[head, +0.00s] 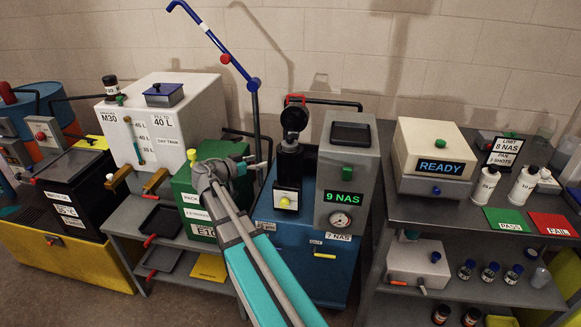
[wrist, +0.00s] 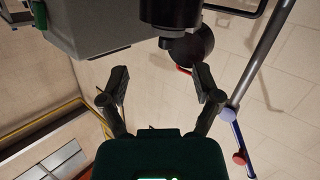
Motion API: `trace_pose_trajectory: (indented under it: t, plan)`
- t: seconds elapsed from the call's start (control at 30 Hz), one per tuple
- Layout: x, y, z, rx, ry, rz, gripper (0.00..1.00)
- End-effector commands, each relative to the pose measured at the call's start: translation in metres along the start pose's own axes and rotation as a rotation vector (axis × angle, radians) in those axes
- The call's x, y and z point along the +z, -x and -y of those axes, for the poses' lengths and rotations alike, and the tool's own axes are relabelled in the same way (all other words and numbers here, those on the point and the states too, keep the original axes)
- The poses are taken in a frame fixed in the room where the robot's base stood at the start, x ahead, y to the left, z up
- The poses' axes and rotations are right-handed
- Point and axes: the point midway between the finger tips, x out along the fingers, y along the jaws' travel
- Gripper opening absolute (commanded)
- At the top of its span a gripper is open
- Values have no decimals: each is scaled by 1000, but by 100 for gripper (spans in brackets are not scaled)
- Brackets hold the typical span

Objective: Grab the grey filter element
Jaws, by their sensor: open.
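I cannot make out a grey filter element for certain in either view. A black filter housing (head: 289,165) stands on the blue unit in the head view, with a round black lid (head: 294,118) and red handle above it. In the wrist view the black housing (wrist: 168,12) and the round lid (wrist: 192,46) show beyond the fingers. The inside of the housing is hidden. My gripper (wrist: 160,98) is open, with nothing between its fingers.
A grey box with a 9 NAS display (head: 347,180) stands close right of the housing. A blue pole with a bent arm (head: 215,40) rises behind. A white 40 L tank (head: 160,125) is left. A bench (head: 420,212) with bottles is right.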

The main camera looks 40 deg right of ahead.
Motion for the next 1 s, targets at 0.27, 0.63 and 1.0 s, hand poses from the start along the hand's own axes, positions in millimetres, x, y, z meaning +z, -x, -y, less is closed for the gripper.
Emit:
trace_pose_trajectory:
  t: [0.27,0.63,1.0]
  plan:
    - [-14,-16,13,12,-134,-160,82]
    - [-17,-17,13,13,-145,-173,82]
    - [-21,-40,12,15,-144,-172,82]
